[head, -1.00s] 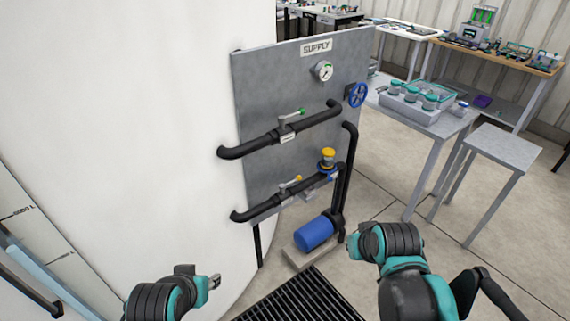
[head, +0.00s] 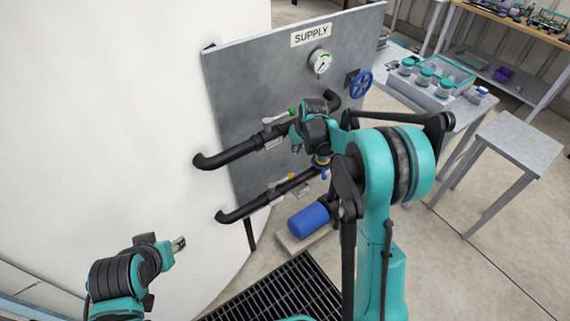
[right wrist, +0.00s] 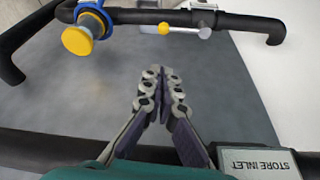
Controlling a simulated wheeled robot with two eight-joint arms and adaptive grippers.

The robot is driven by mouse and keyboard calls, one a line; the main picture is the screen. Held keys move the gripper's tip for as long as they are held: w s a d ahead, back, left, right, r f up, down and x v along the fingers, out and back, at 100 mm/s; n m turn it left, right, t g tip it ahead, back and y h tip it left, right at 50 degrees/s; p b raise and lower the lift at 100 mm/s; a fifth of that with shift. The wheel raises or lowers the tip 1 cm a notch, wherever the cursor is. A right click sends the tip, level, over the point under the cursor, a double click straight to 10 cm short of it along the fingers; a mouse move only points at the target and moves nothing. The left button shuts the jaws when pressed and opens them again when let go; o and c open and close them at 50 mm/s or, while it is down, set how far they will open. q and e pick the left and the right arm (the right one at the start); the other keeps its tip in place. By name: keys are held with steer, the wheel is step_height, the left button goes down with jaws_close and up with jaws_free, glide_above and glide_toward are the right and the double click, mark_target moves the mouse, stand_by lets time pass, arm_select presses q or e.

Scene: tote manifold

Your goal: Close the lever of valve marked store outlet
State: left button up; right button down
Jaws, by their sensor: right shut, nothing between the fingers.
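The lower valve's lever, with a yellow ball tip (head: 291,177), lies roughly along the lower black pipe (head: 240,210). The ball also shows in the right wrist view (right wrist: 164,28), beyond my fingertips. The tag beside it (right wrist: 198,5) is unreadable. The upper pipe carries a green-tipped lever (head: 291,111) and, in the right wrist view, a tag reading STORE INLET (right wrist: 262,163). My right gripper (right wrist: 163,75) is shut and empty in front of the panel between the pipes, apart from the yellow-tipped lever. My left gripper (head: 179,243) is low at left, away from the valves; its jaw state is unclear.
The grey SUPPLY panel (head: 245,75) has a gauge (head: 320,62) and a blue handwheel (head: 358,83). A yellow knob on a blue fitting (right wrist: 77,40) is close to the lower lever. A blue pump (head: 308,219) and floor grate (head: 270,295) are below. A white tank (head: 110,120) fills the left.

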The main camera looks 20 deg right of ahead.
mark_target(281, 181)
steer(key=b+x, duration=0.5)
steer(key=x, duration=1.4)
steer(key=shift+b, duration=0.4)
steer(key=shift+a, duration=0.1)
